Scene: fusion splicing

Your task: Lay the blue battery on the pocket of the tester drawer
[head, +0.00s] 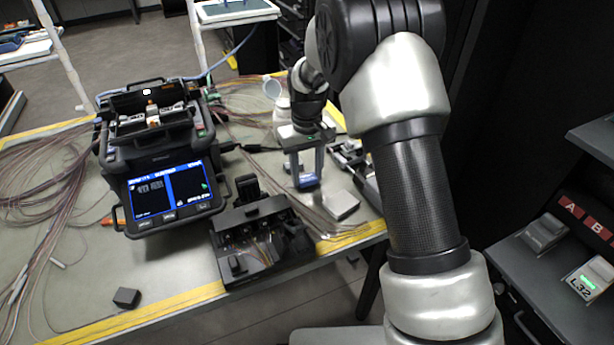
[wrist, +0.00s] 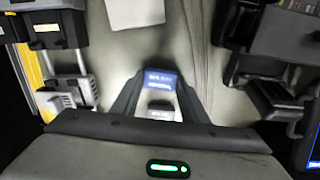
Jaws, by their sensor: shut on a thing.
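My gripper (head: 304,170) points down over the work table, to the right of the splicer. It is shut on the blue battery (head: 307,180), which shows low between the fingers. In the wrist view the battery (wrist: 160,80) has a blue face with pale lettering, held between the two dark fingers. I cannot tell whether its underside touches the table. I cannot surely pick out the tester drawer or its pocket; a dark device (head: 349,155) right of my gripper is partly hidden by my arm.
The splicer (head: 160,150) with its lit screen stands left. A black fibre tool (head: 262,240) stands at the front edge, and a grey flat block (head: 341,205) lies beside my gripper. Loose fibres cover the table's left. A shelf (head: 505,262) marked A and B is at right.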

